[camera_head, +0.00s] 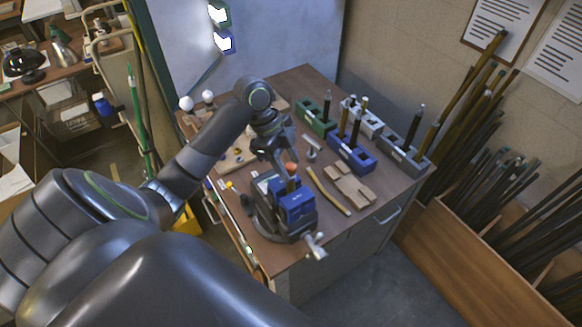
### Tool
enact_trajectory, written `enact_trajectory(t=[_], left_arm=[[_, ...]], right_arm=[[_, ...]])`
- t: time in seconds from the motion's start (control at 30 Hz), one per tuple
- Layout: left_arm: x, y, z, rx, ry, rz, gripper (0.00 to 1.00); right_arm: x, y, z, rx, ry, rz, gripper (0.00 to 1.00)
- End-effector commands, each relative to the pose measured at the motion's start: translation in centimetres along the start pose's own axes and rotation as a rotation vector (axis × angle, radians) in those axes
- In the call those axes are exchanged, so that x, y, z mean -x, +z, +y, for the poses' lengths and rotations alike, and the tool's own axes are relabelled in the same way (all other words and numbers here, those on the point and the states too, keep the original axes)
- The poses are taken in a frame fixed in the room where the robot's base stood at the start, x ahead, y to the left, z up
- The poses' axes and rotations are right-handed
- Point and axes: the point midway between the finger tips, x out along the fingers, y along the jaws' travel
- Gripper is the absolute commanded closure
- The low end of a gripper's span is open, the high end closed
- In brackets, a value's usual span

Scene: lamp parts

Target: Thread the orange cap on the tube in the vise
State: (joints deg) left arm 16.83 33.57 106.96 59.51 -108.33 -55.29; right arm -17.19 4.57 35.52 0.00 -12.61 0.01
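The vise (297,207) is blue with a dark base and sits near the front of the wooden bench. A short brown tube (292,185) stands upright in its jaws. The orange cap (291,169) is at the tube's top end; I cannot tell whether it is threaded on or only resting there. My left gripper (287,164) reaches down from the upper left, with its fingers right at the cap. The view is too small to tell whether the fingers press on it. My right gripper is not in view.
Green, white, blue (351,155) and grey (405,162) holder blocks with upright rods stand at the back right. The vise handle (316,246) sticks out in front.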

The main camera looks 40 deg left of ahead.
Motion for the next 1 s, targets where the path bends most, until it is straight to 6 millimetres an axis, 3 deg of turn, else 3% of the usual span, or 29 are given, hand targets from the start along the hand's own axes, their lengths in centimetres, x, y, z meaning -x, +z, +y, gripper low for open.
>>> enact_trajectory(t=[0.33, 0.47, 1.0], left_arm=[[0.1, 0.0, 0.0, 0.002, -0.001, 0.0, 0.49], [1.0, 0.1, -0.1, 0.0, -0.004, -0.002, 0.49], [10.4, 0.2, -0.1, 0.0, -0.006, -0.005, 0.49]], right_arm=[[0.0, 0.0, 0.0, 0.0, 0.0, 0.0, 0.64], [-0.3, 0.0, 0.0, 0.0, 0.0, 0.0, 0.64], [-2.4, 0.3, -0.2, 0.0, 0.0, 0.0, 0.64]])
